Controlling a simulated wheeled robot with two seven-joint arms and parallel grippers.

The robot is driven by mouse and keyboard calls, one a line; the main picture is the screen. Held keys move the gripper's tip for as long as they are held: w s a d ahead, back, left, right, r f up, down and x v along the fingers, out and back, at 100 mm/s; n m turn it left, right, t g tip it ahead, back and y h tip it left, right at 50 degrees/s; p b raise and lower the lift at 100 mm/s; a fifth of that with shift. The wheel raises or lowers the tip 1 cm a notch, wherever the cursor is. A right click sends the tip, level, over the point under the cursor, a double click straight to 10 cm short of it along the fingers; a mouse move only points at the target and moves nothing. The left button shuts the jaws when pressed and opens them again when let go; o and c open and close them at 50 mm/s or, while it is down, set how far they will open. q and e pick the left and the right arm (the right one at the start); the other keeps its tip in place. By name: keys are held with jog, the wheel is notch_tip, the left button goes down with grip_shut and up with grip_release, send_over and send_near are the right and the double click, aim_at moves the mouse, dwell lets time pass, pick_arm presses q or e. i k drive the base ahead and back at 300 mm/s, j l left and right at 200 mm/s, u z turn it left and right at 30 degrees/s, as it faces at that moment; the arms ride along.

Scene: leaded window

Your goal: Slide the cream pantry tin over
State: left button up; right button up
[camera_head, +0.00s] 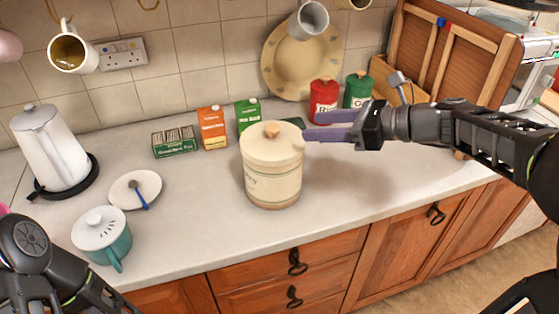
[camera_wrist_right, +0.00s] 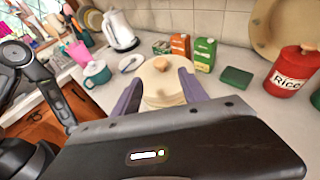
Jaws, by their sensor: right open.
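The cream pantry tin (camera_head: 273,182) stands upright on the pale worktop, in the middle of the head view. It has a cream lid with a wooden knob and a green band. My right gripper (camera_head: 312,126) is open at the tin's right side, its two purple fingers pointing left with their tips close to the lid. In the right wrist view the tin (camera_wrist_right: 163,85) shows between and beyond the spread fingers; I cannot tell whether they touch it. Of my left arm, a part shows at the lower left of the head view; its fingers do not show.
Behind the tin stand an orange carton (camera_head: 212,128), a green carton (camera_head: 247,114), a red tin (camera_head: 323,99) and a green tin (camera_head: 357,91). A teal lidded cup (camera_head: 104,243), a saucer (camera_head: 124,191) and a white kettle (camera_head: 50,150) are at left. The worktop right of the tin is clear.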

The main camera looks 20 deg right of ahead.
aim_at(267, 187)
jog(key=l+u, duration=0.25)
jog(key=l, duration=0.15)
jog(key=k+l+u, duration=0.25)
jog(key=l+u, duration=0.2)
jog(key=l, duration=0.25)
jog(key=k+l+u, duration=0.5)
jog(key=i+l, duration=0.1)
